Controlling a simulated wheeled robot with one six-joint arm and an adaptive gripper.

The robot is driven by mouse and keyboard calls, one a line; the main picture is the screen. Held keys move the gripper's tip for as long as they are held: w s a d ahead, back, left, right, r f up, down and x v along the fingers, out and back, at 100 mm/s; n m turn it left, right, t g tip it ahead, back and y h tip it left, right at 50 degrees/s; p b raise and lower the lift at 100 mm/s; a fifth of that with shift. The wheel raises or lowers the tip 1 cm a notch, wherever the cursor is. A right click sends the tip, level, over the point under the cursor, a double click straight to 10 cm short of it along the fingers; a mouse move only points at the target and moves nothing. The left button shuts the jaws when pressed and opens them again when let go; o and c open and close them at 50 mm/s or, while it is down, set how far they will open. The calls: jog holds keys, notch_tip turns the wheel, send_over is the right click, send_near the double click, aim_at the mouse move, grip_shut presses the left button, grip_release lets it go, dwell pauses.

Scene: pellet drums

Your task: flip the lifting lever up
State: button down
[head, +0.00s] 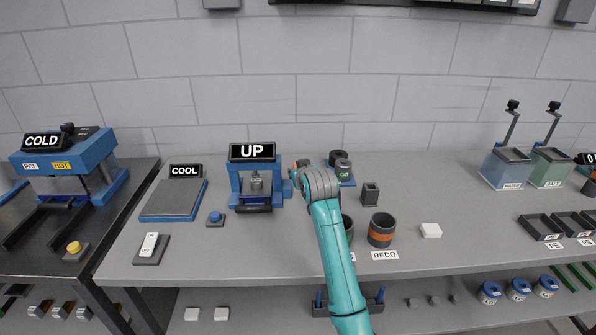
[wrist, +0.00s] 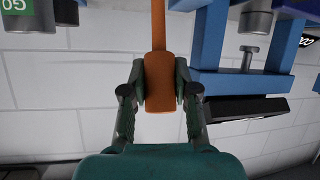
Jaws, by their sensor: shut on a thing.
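The lifting lever (wrist: 160,95) is an orange handle with a thin orange shaft running out of the top of the wrist view. My gripper (wrist: 162,84) is shut on its thick end, one finger on each side. In the head view, my gripper (head: 299,176) is just right of the blue press (head: 276,185), which carries a sign reading UP (head: 252,152). A small orange patch shows there, but my arm hides most of the lever. The blue press also shows at the right of the wrist view (wrist: 240,84). The lever's pivot is out of view.
A dark drum marked GO (head: 344,171) stands close right of my gripper. A small dark block (head: 370,193) and an orange-banded drum (head: 381,230) stand further right. A blue button (head: 215,217) and the COOL plate (head: 172,202) lie left of the press. The front table is mostly clear.

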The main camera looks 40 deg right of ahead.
jog(key=shift+f, duration=0.1)
jog(key=c, duration=0.9)
grip_release()
jog(key=shift+o, duration=0.2)
jog(key=shift+s, duration=0.1)
jog(key=v, duration=1.2)
